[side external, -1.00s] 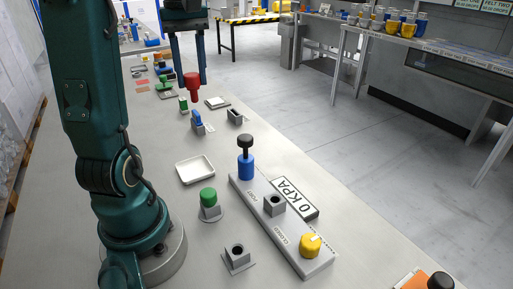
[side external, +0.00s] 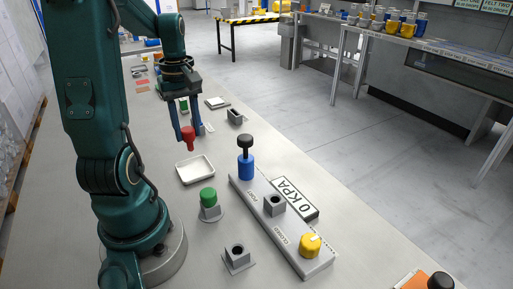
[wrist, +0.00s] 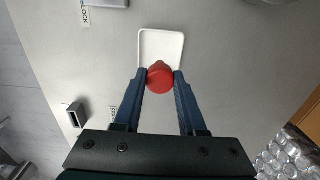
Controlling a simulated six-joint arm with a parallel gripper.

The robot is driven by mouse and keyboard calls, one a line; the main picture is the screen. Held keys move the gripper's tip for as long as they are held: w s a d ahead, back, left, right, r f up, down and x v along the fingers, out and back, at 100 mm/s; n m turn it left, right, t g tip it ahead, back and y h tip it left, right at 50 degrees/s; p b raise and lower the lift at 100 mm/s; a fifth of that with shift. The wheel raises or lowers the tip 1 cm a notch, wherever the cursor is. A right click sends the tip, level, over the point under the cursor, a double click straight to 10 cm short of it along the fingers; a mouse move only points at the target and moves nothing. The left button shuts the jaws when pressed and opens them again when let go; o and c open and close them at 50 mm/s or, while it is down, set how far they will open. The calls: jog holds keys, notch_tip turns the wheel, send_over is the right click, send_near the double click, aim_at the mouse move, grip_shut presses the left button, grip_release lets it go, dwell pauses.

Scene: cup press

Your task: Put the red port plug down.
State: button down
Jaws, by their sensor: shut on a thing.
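The red port plug (side external: 187,136) is held between the blue fingers of my gripper (side external: 184,128), above the table, with its narrower end pointing down. In the wrist view the plug (wrist: 160,77) is between the fingertips of my gripper (wrist: 159,82), which are shut on it. A white shallow tray (side external: 195,169) lies on the table, lower in the side view and just past the plug in the wrist view (wrist: 176,36). The tray looks empty. The plug covers part of the tray's near rim in the wrist view.
A green-capped holder (side external: 208,203), an empty grey socket (side external: 238,257) and a grey panel with a blue cylinder (side external: 246,166) and yellow knob (side external: 310,245) stand nearby. A 0 KPA sign (side external: 296,198) lies beside the panel. A grey slotted block (side external: 235,116) stands behind.

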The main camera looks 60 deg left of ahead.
aim_at(191, 150)
jog(key=shift+f, duration=3.1)
jog(key=shift+c, duration=2.4)
grip_release()
